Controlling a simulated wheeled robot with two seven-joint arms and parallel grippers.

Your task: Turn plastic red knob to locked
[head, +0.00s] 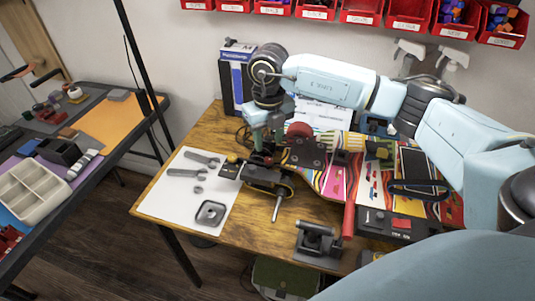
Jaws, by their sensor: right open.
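A dark red round part (299,130), which looks like the red knob, stands at the back of the dark clamp-like assembly on the wooden table. Whether it is turned to locked cannot be told at this size. My right gripper (264,143) points down just left of it, open, with its fingers around or just above the back of the assembly. I cannot tell whether the fingers touch anything. A dark vise-like body (268,180) with a metal rod lies in front of the gripper. My left gripper is not in view.
A white sheet (170,204) with grey wrenches (187,173) and a square grey part (210,213) lies at left. A black device (385,226) and a small black vise (318,243) stand at the front. Red bins (361,12) hang above. My right arm spans the table's right side.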

